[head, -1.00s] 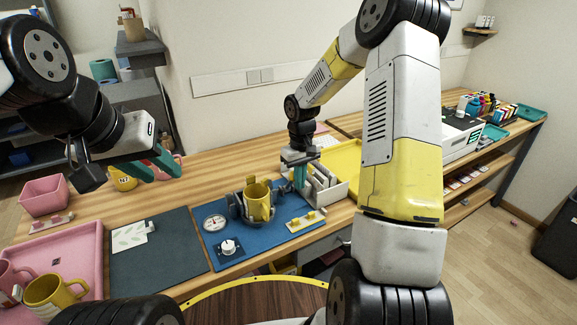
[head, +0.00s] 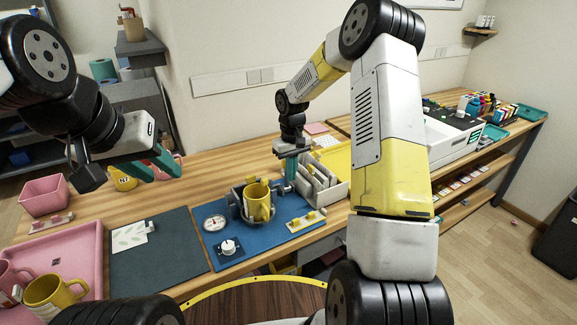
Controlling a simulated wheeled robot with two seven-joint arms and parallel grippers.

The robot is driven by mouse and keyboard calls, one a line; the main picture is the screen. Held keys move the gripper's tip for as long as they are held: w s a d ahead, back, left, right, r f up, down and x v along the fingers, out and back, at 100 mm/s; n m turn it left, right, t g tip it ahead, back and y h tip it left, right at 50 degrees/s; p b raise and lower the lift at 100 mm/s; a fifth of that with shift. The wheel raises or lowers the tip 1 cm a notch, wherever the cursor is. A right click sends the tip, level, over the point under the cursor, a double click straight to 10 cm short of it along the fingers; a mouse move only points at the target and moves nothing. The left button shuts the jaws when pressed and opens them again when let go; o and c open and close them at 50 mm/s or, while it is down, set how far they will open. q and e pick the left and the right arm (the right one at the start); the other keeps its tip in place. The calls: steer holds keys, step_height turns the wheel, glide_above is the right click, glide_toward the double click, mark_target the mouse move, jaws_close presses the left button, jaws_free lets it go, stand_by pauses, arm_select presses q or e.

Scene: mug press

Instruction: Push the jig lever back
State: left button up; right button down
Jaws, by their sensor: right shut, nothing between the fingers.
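The jig (head: 236,205) stands on the blue press mat (head: 213,240) with a yellow mug (head: 257,200) upright in it. The jig lever is too small and too close to my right gripper to make out clearly. My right gripper (head: 290,186) points down with its teal fingers shut and empty, just behind and to the right of the mug, beside the jig. I cannot tell whether it touches the lever. My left gripper (head: 158,167) is open and empty above the back left of the table, well away from the jig.
A round gauge (head: 214,223) and a white knob (head: 228,247) sit left of the jig. A small yellow-knobbed strip (head: 306,220) lies to its right. A divided white bin (head: 320,185) stands close to my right gripper. A dark mat (head: 155,265) lies left.

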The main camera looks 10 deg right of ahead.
steer(key=shift+w+a, duration=0.25)
steer(key=shift+w, duration=0.45)
steer(key=shift+w+a, duration=0.3)
steer(key=shift+w, duration=0.45)
steer(key=shift+w+a, duration=0.25)
steer(key=shift+w, duration=0.45)
steer(key=shift+r, duration=0.15)
steer(key=shift+s+d+r, duration=0.1)
steer(key=shift+s+r, duration=0.1)
steer(key=shift+r, duration=0.95)
steer(key=shift+s+d+r, duration=0.1)
steer(key=shift+s+r, duration=0.1)
steer(key=shift+r, duration=0.9)
steer(key=shift+s+r, duration=0.2)
steer(key=shift+r, duration=0.95)
steer(key=s+d+r+m+t, duration=0.1)
steer(key=s+r+t, duration=0.2)
steer(key=s+r, duration=1.3)
steer(key=s+r+m+t+y, duration=0.2)
steer(key=s+t, duration=0.1)
steer(key=s, duration=1.4)
steer(key=shift+s+r, duration=0.15)
steer(key=shift+r, duration=0.1)
